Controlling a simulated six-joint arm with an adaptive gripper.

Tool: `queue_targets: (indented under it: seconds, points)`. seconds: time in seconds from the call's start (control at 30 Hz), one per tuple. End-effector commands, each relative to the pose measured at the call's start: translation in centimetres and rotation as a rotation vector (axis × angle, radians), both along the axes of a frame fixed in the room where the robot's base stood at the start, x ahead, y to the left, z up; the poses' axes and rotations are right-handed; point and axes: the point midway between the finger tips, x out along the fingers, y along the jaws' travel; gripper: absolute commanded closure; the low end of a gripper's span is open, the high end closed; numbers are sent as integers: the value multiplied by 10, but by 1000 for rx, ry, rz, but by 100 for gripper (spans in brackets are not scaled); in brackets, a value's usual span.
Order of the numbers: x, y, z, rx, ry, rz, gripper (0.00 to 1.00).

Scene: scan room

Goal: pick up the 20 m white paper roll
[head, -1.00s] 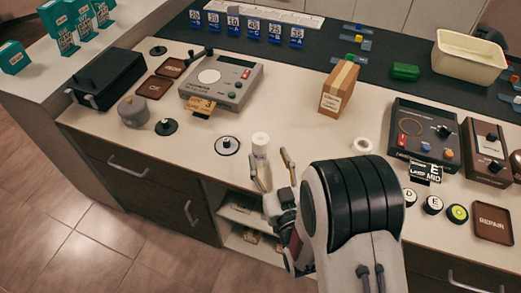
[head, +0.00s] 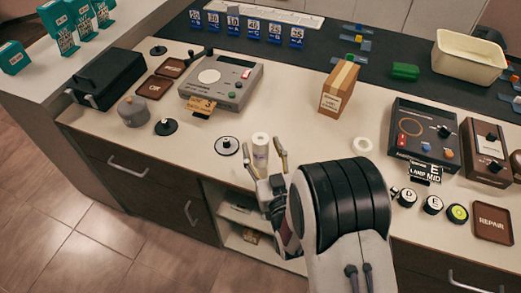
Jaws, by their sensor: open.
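A white paper roll (head: 260,150) stands upright near the front edge of the counter, with small print on its side that I cannot read. My gripper (head: 264,150) is open, its two tan-tipped fingers on either side of the roll in the picture. Whether the fingers touch the roll cannot be told. A second white roll or ring (head: 362,145) lies on the counter to the right, its hole facing up.
A cardboard box (head: 338,90) stands behind and to the right. A grey device (head: 221,82) with a card in front stands behind left. A round black-and-white disc (head: 226,146) lies just left of the roll. A dark control box (head: 424,130) sits to the right.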

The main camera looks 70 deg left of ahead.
Motion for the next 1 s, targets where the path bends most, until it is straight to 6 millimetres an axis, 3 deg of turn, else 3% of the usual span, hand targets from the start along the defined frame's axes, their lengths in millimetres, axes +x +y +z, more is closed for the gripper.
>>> queue_targets:
  seconds: [0.27, 0.8, 0.83, 1.0]
  points:
    - [3, 19, 1, 0, -1, 0, 48]
    - [4, 20, 0, 0, -1, 0, 48]
    - [4, 20, 0, 0, -1, 0, 50]
    - [4, 20, 0, -1, -1, 0, 93]
